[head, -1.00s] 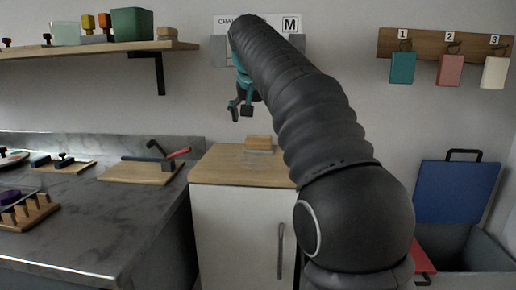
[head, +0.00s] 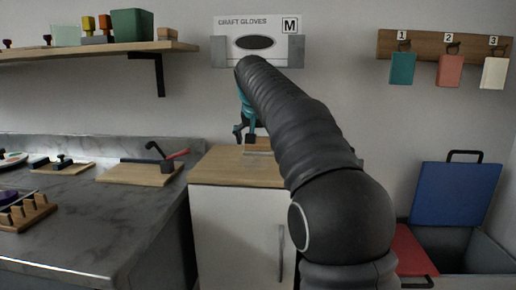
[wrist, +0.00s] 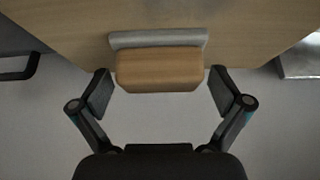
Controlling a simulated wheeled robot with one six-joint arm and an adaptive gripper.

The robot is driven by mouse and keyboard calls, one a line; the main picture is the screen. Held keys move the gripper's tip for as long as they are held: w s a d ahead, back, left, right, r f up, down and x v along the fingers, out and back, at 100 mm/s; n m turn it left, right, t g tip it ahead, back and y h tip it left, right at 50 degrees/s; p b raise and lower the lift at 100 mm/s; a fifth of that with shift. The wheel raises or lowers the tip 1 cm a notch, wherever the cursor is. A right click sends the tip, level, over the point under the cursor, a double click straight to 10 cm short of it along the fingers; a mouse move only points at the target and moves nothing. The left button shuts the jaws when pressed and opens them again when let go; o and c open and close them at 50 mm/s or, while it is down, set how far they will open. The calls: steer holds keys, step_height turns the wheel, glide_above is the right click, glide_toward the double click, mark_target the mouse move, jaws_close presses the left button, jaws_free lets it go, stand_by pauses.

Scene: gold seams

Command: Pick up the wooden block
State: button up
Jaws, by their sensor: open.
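The wooden block (wrist: 158,71) is pale and rectangular, lying by a grey strip (wrist: 158,39) on the cabinet top. In the head view the block (head: 263,141) is partly hidden behind my gripper (head: 244,136) and arm. In the wrist view my gripper (wrist: 161,90) is open, with one finger left and one right of the block's near end. A gap shows on each side, and the fingers hold nothing.
The cabinet top (head: 225,168) is otherwise mostly clear. A grey counter (head: 110,215) with a wooden board (head: 135,174) stands to the left. A glove box (head: 258,27) hangs on the wall above. An open bin with a blue lid (head: 455,193) stands right.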

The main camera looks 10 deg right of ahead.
steer(key=shift+c, duration=0.3)
steer(key=c, duration=1.2)
steer(key=shift+o, duration=0.2)
steer(key=shift+r, duration=0.1)
